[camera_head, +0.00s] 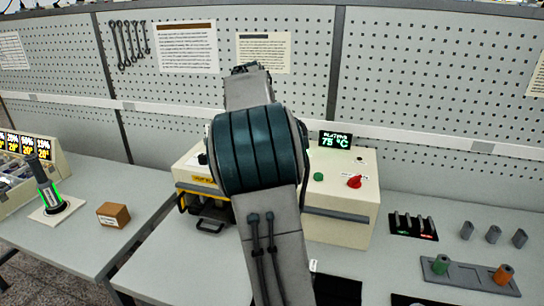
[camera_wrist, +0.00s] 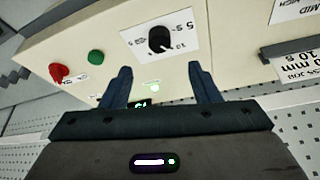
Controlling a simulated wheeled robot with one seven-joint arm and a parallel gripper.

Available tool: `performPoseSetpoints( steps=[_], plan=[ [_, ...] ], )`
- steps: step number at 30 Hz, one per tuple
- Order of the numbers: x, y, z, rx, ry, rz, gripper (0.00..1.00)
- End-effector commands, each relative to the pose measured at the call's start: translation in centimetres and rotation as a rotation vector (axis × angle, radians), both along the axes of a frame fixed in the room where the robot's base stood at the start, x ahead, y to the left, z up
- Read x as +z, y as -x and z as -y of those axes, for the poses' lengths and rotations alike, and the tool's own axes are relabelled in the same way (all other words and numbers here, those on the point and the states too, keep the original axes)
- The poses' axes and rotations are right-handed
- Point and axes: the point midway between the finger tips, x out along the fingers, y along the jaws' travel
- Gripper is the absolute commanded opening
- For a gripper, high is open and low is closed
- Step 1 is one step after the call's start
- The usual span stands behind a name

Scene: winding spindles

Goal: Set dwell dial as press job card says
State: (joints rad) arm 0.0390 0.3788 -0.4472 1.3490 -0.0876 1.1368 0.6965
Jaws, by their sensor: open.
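The dwell dial (camera_wrist: 160,39) is a black knob on a white plate with printed marks, one reading 5 s, on the cream press front (camera_wrist: 105,38). In the wrist view, which is upside down, it lies just beyond my open gripper (camera_wrist: 159,69), roughly centred between the fingertips. The fingers are empty and apart from the dial. A white card (camera_wrist: 296,66) with large print, seemingly including 10 s, shows at the right edge and is cut off. In the head view my arm covers the middle of the press (camera_head: 340,205) and hides my fingertips.
A red knob (camera_head: 354,181) and a green button (camera_head: 318,177) sit on the press front, below a display (camera_head: 336,140) reading 75 °C. A brown box (camera_head: 113,214) is on the left bench. A grey holder (camera_head: 470,274) with coloured pieces stands at right.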

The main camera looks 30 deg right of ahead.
Motion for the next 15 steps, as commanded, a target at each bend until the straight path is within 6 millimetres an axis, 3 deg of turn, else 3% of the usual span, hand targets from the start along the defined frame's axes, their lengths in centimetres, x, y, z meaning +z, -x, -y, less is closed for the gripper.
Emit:
performPoseSetpoints(
  steps=[6,15],
  plan=[
    [2.5,0.5,-1.0,0.001,0.0,0.0,0.56],
    [3.0,0.6,-1.1,0.001,0.0,-0.002,0.56]
  ],
)
